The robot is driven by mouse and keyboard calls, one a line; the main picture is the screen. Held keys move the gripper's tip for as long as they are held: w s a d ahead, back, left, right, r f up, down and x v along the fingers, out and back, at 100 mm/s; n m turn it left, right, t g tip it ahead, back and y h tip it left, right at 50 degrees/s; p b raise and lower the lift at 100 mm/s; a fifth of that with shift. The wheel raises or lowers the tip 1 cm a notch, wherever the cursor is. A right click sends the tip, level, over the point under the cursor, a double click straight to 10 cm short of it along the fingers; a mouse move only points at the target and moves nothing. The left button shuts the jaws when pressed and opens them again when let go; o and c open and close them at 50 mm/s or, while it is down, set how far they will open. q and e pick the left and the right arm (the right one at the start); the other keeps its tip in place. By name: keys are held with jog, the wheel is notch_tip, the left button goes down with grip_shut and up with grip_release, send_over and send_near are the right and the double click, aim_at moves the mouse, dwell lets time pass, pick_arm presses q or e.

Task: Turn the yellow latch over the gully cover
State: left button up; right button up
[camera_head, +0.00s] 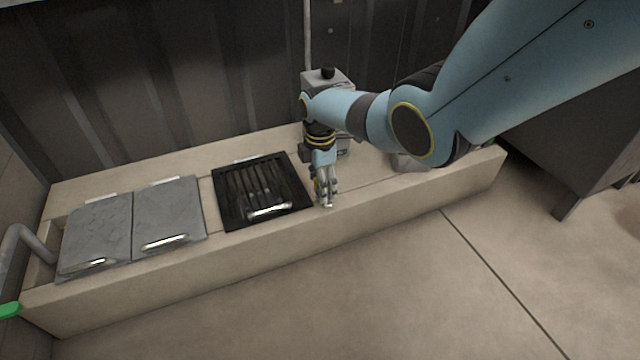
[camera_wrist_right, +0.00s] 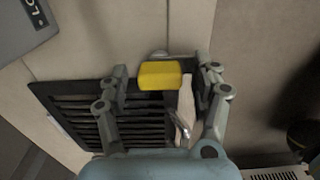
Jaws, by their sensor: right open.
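The gully cover is a black slatted grate (camera_head: 240,190) set in the pale ledge, with a shiny handle (camera_head: 270,211) at its front. The grate also shows in the right wrist view (camera_wrist_right: 75,100). The yellow latch (camera_wrist_right: 160,75) is a small block beside the grate, seen between the fingers of my right gripper in that view. My right gripper (camera_head: 325,200) is open and points down at the grate's right edge. I cannot tell whether a finger touches the latch. My left gripper is not in view.
Two grey covers (camera_head: 168,215) with metal handles lie on the ledge (camera_head: 400,215) left of the grate. A grey pump-like unit (camera_head: 340,82) stands behind my right wrist. A pipe (camera_head: 25,238) and a green piece (camera_head: 9,310) are at the left. The front floor is clear.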

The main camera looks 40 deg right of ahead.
jog(key=shift+c, duration=0.5)
jog(key=c, duration=1.1)
jog(key=shift+o, duration=0.2)
